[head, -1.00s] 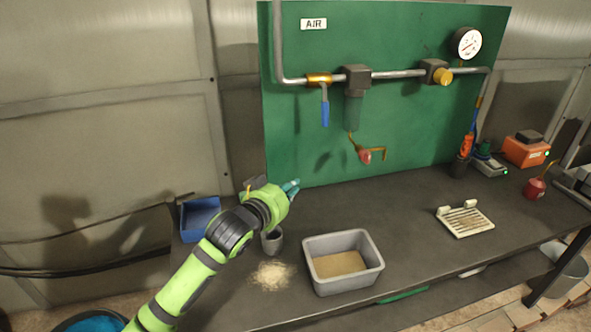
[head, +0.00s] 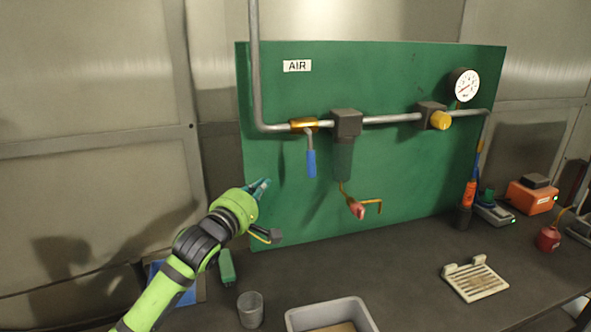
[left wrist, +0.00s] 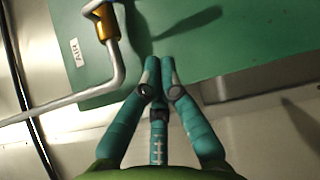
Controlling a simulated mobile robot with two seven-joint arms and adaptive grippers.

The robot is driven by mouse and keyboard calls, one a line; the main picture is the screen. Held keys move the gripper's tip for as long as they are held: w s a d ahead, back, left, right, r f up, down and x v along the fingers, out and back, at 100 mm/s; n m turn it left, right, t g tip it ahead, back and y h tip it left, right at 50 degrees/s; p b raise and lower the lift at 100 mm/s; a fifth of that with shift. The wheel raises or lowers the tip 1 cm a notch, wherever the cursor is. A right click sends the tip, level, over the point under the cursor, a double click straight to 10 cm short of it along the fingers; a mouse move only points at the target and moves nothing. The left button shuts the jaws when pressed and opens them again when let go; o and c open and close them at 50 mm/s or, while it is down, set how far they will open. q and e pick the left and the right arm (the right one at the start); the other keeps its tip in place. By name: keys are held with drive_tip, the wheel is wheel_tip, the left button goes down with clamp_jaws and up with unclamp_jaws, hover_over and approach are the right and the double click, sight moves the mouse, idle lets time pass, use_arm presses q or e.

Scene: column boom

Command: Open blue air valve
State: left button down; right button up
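The blue air valve handle (head: 311,163) hangs straight down from a brass valve body (head: 304,125) on the grey pipe, under the AIR label on the green board. The lever is across the pipe line. In the left wrist view the brass body (left wrist: 104,22) shows at the top left; the blue handle is not clearly seen there. My left gripper (head: 263,187) is left of and a little below the handle, apart from it. Its teal fingertips (left wrist: 159,60) are together with nothing between them. My right gripper is not in view.
A dark filter (head: 342,158) hangs right of the handle, with a red-handled drain (head: 357,209) below. A yellow regulator knob (head: 440,120) and gauge (head: 465,85) are farther right. A grey bin (head: 330,313), cup (head: 250,308) and slotted tray (head: 475,279) stand on the bench.

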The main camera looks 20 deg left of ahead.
sight(309, 152)
use_arm(q)
drive_tip(key=w+d+p, duration=0.4)
drive_tip(key=w+d, duration=0.1)
drive_tip(key=w, duration=0.4)
drive_tip(key=shift+r+p, duration=0.3)
drive_tip(key=shift+p, duration=0.05)
